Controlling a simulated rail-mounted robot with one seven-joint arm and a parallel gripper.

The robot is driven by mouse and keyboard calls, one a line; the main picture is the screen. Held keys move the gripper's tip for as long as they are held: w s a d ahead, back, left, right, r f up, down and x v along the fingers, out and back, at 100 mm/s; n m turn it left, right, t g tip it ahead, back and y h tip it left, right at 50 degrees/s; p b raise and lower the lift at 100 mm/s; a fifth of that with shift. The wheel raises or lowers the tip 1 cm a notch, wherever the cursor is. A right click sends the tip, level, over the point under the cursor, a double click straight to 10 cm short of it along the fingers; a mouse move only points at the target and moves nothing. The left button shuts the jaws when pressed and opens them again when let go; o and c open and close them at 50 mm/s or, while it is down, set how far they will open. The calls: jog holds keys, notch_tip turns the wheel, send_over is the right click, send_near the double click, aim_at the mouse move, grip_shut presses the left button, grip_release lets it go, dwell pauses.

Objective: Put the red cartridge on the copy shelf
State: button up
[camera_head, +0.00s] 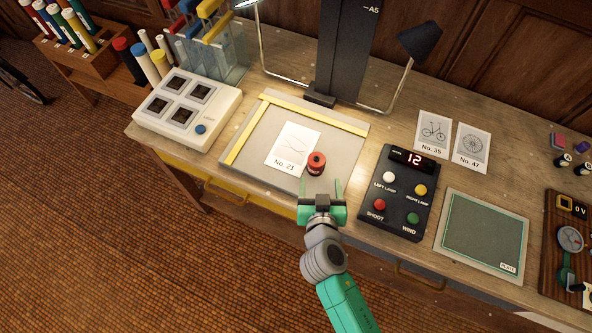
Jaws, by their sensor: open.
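A small red cylinder with a dark hole in its top, which looks like the red cartridge (317,159), stands upright on a grey board (243,171) with yellow strips along two edges. It is at the right edge of a white sheet marked No. 21 (286,154). My gripper (321,182) is open and empty, its two green fingers pointing toward the cartridge from the near side. The cartridge shows just beyond the fingertips; I cannot tell the height gap. Nothing in view is labelled as the copy shelf.
A dark column (345,50) and a lamp (420,40) stand behind the board. A control box (405,190) with coloured buttons is close on the right, then a green plate (484,235). A white box (187,105) stands left. Colored rolls fill racks at the upper left.

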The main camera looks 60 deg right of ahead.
aim_at(316, 169)
jog(key=shift+w+d+r, duration=0.1)
jog(key=shift+w+d, duration=0.1)
jog(key=shift+d, duration=0.05)
jog(key=shift+x, duration=1.05)
jog(key=x, duration=0.3)
jog(key=w+x, duration=0.1)
jog(key=x, duration=0.1)
jog(key=shift+d+r, duration=0.1)
jog(key=shift+r, duration=0.1)
jog(key=c, duration=1.1)
jog(key=shift+c, duration=0.2)
jog(key=shift+r, duration=0.1)
